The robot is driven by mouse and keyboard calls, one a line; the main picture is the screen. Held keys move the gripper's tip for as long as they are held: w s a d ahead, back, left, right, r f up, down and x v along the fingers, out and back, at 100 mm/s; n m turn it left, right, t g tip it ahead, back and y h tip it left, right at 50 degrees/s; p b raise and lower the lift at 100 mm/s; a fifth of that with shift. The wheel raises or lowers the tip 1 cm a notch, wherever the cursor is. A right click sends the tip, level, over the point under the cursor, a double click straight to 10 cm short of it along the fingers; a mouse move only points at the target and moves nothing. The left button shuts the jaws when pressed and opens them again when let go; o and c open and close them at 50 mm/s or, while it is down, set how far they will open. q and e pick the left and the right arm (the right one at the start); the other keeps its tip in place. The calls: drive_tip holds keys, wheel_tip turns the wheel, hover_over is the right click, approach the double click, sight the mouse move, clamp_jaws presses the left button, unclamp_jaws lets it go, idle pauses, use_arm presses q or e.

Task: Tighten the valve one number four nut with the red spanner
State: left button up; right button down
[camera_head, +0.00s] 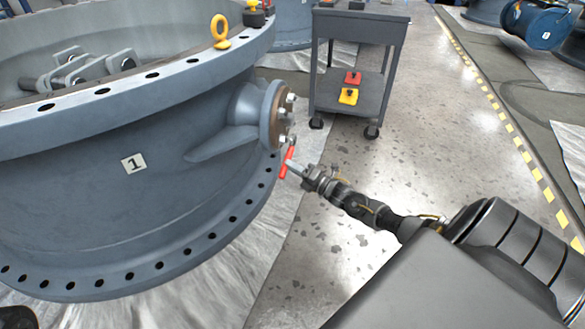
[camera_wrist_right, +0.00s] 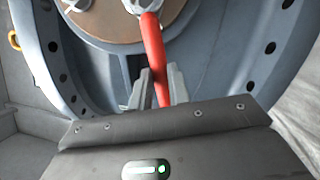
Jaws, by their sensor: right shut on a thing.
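Valve one (camera_head: 150,190) is the large grey ring body at the left, marked with a 1. Its side flange (camera_head: 272,115) carries several nuts around a brown plate, which also shows in the right wrist view (camera_wrist_right: 110,22). My right gripper (camera_head: 290,168) is shut on the red spanner (camera_head: 287,160) at the flange's lower edge. In the right wrist view the spanner (camera_wrist_right: 153,50) runs up from between the fingers, and its head is at a nut (camera_wrist_right: 140,7) at the top edge. Whether the head is fully seated cannot be told.
A grey cart (camera_head: 352,100) stands behind, with a red block (camera_head: 353,78) and a yellow block (camera_head: 348,96) on its lower shelf. A yellow eye bolt (camera_head: 220,32) stands on the valve rim. Speckled floor (camera_head: 440,150) at the right is clear.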

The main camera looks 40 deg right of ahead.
drive_tip(key=shift+s+d+p, duration=0.35)
drive_tip(key=shift+s+d, duration=0.4)
drive_tip(key=shift+s, duration=0.25)
drive_tip(key=shift+s+d+p, duration=0.35)
drive_tip(key=shift+s+d, duration=0.35)
drive_tip(key=shift+s, duration=0.3)
drive_tip(key=shift+a, duration=0.1)
